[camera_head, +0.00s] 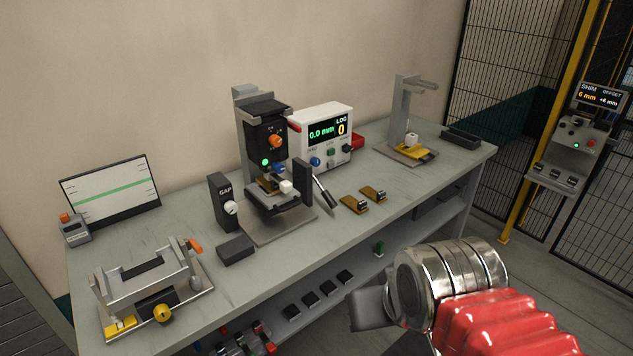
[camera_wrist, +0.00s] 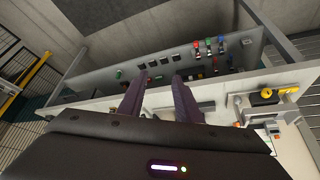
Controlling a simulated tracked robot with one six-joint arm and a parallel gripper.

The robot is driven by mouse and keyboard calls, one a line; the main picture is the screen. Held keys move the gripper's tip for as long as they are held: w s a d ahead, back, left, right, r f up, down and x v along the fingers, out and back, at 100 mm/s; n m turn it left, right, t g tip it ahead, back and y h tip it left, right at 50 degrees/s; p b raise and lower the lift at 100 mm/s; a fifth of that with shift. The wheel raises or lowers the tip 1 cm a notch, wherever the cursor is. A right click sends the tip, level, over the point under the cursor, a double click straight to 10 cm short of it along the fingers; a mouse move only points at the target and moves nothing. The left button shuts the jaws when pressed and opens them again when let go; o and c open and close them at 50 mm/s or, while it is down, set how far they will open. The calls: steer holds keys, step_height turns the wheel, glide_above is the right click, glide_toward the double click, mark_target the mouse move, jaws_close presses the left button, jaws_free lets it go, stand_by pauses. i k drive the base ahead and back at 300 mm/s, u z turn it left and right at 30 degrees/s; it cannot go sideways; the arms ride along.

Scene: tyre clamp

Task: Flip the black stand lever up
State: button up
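A black measuring stand (camera_head: 266,150) stands mid-bench, with an orange knob, a green light and a blue knob on its head. A lever (camera_head: 324,191) with a thin metal rod and dark grip sits at its right side. The grip slants down to the right, in front of the stand. My gripper (camera_wrist: 159,77) shows in the wrist view with two dark fingers apart and nothing between them. In the head view my arm is at the lower right, in front of the bench and well away from the lever. I cannot make out the lever in the wrist view.
A white readout box (camera_head: 325,137) stands behind the lever. Two small brown plates (camera_head: 354,203) lie to its right. A GAP dial box (camera_head: 223,202) is left of the stand. A clamp fixture (camera_head: 150,284) is at the front left. The lower shelf holds several black blocks (camera_head: 310,298).

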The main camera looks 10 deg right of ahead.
mark_target(330, 199)
steer(key=k, duration=1.25)
steer(key=z, duration=0.6)
steer(key=i, duration=1.5)
steer(key=u, duration=0.4)
steer(key=i, duration=0.75)
steer(key=u, duration=0.55)
